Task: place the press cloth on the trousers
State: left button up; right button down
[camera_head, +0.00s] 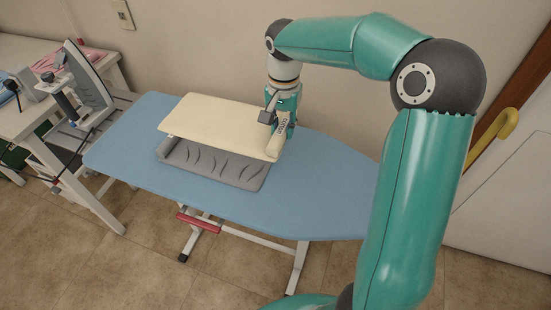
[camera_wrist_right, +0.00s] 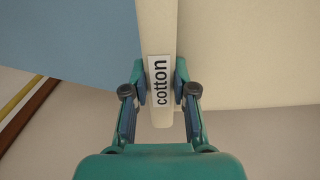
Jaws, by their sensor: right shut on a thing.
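The press cloth (camera_head: 215,122) is a flat cream panel lying over or just above the grey trousers (camera_head: 215,166) on the blue ironing board; I cannot tell whether it touches them. The trousers' front part shows below the cloth's near edge, and the rest is hidden. My right gripper (camera_head: 283,125) is at the cloth's right end, shut on its edge. In the right wrist view, the fingers close on both sides of a cream strip with a label reading "cotton" (camera_wrist_right: 160,82), part of the press cloth (camera_wrist_right: 225,60). My left gripper is not in view.
The blue ironing board (camera_head: 330,190) has clear room to the right and left of the cloth. A white table (camera_head: 30,115) with an iron (camera_head: 85,80) near its edge stands at the left. A yellow umbrella-like handle (camera_head: 500,130) is at the right wall.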

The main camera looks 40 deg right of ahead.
notch_tip(320, 180, down, 12)
jog(key=c, duration=0.9)
grip_release()
jog(key=shift+c, duration=0.2)
jog(key=shift+r, duration=0.1)
notch_tip(320, 180, up, 12)
